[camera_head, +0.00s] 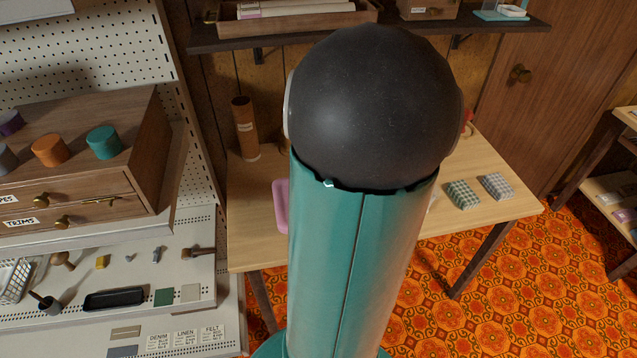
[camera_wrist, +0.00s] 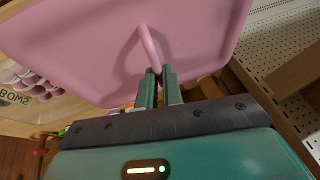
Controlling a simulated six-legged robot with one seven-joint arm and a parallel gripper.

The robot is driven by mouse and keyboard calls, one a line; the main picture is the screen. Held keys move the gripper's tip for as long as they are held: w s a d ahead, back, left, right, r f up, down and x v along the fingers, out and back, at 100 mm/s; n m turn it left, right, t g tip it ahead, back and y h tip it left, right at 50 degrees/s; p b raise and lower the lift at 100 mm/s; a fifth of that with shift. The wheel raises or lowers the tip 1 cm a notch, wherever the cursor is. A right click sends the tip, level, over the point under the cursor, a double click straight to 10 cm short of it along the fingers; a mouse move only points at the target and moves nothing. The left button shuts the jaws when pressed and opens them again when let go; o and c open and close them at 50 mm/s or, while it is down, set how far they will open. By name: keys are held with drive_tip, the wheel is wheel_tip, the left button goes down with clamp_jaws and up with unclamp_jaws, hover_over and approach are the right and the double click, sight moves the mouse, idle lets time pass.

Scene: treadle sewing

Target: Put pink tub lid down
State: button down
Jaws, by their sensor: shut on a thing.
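The pink tub lid (camera_wrist: 100,40) fills the upper part of the wrist view, with a thin raised pink handle (camera_wrist: 150,47) near its middle. My gripper (camera_wrist: 161,76) is shut on the lower end of that handle. In the head view my arm hides my gripper and most of the lid; a pink edge (camera_head: 281,207) shows left of the arm, over the table. I cannot tell whether the lid touches anything beneath it. A tub marked BOWS (camera_wrist: 14,97), with pink and white pieces in it, shows at the left of the wrist view, partly behind the lid.
The wooden table (camera_head: 258,247) has a brown tube (camera_head: 244,128) standing at its back left and two checked pads (camera_head: 462,194) at the right. A drawer cabinet (camera_head: 60,190) and a pegboard rack (camera_head: 110,45) stand at left. A shelf (camera_head: 215,44) hangs above.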

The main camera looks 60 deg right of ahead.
drive_tip(key=w+d+f, duration=0.1)
drive_tip(key=w, duration=0.2)
drive_tip(key=w+f, duration=0.2)
drive_tip(key=w, duration=0.1)
drive_tip(key=w+d+f, duration=0.1)
drive_tip(key=w, duration=0.1)
drive_tip(key=shift+w+d+f, duration=0.2)
drive_tip(key=shift+w+d, duration=0.1)
drive_tip(key=shift+w, duration=0.1)
drive_tip(key=w+f, duration=0.1)
drive_tip(key=f, duration=0.1)
drive_tip(key=w+d+f, duration=0.1)
drive_tip(key=w+f, duration=0.1)
drive_tip(key=shift+w+d+f, duration=0.1)
drive_tip(key=shift+w+f, duration=0.2)
drive_tip(key=shift+w+d+f, duration=0.1)
drive_tip(key=shift+w+f, duration=0.05)
drive_tip(key=shift+f, duration=0.8)
drive_tip(key=shift+w+d+f, duration=0.1)
drive_tip(key=shift+f, duration=0.85)
drive_tip(key=c, duration=1.6)
unclamp_jaws()
drive_tip(key=shift+f, duration=0.15)
drive_tip(key=shift+o, duration=0.2)
drive_tip(key=v, duration=1.2)
drive_tip(key=shift+a+r, duration=0.1)
drive_tip(key=shift+r, duration=0.1)
